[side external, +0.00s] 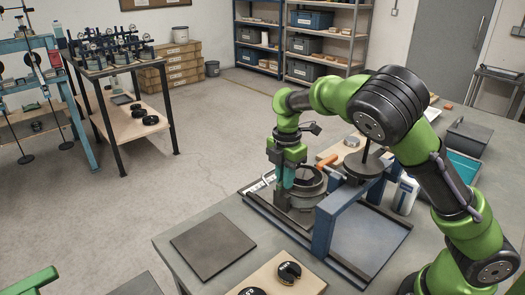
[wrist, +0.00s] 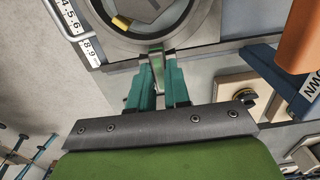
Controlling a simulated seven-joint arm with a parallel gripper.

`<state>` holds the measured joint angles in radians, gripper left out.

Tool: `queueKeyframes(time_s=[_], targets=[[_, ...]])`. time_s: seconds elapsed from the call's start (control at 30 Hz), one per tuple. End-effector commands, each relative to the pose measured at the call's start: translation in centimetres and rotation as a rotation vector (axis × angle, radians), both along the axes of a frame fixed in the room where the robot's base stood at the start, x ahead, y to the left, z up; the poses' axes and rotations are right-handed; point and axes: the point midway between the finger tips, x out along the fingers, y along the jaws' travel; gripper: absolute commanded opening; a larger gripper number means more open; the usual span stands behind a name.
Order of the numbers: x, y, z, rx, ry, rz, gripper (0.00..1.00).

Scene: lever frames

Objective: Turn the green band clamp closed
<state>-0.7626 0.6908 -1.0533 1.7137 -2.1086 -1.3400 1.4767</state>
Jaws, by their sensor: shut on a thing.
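My gripper (wrist: 157,72) points at the rim of a round grey fixture (wrist: 135,38) in the wrist view. Its teal fingers are shut on a narrow green lever (wrist: 156,60) that sticks out from the rim; I take this for the green band clamp's lever. Most of the lever is hidden between the fingers. In the side view my gripper (side external: 284,190) reaches down at the left of the dark round fixture (side external: 308,182), and the lever cannot be made out there. A white number scale (wrist: 75,28) lies left of the fixture in the wrist view.
A blue frame (side external: 326,218) stands right of the fixture, with a dark disc (side external: 364,165) above it. An orange part (side external: 326,160) is close behind. A flat dark plate (side external: 212,245) and a wooden board with black weights (side external: 289,271) lie at the front.

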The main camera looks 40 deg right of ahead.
Motion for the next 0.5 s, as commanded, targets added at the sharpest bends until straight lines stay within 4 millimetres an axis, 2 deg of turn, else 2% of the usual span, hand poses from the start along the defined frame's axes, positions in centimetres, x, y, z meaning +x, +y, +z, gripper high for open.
queueKeyframes(time_s=[0.07,0.1,0.27,0.5], targets=[[0.10,0.02,0.13,0.002,-0.005,-0.003,0.00],[0.10,0.02,0.13,0.002,-0.005,-0.004,0.18],[0.07,0.01,0.09,0.002,-0.003,-0.002,0.43],[0.03,0.00,0.04,0.001,-0.001,-0.001,0.43]])
